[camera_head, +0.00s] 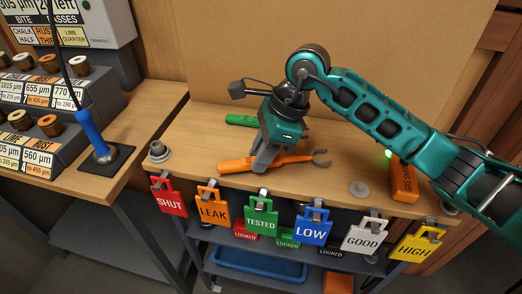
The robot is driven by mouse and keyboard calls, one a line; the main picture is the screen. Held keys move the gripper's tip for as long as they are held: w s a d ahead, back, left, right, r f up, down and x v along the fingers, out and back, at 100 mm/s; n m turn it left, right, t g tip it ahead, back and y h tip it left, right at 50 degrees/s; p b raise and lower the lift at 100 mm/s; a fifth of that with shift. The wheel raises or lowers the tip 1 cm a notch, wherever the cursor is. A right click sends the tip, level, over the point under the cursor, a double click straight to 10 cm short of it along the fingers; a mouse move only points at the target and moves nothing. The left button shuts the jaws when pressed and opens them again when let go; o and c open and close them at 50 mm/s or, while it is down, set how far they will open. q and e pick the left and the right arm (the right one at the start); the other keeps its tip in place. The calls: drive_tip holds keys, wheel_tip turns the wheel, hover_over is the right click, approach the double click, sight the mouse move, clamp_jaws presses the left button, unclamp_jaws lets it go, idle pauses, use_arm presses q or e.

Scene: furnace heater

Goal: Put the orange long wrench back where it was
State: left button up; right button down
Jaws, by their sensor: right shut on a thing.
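My left gripper is not in view.
A green-handled tool (240,120) lies behind my gripper. An orange block (403,181) stands at the bench's right. Coloured tags, including SHUT (170,203) and HIGH (416,251), hang along the front edge. A blue-handled tool (91,133) stands on the left bench.

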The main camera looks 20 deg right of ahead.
sight(286, 158)
drive_tip(key=shift+f+b, duration=0.65)
drive_tip(key=c, duration=0.8)
unclamp_jaws()
drive_tip(key=shift+c, duration=0.2)
drive_tip(key=v, duration=1.3)
drive_tip(key=shift+s, duration=0.1)
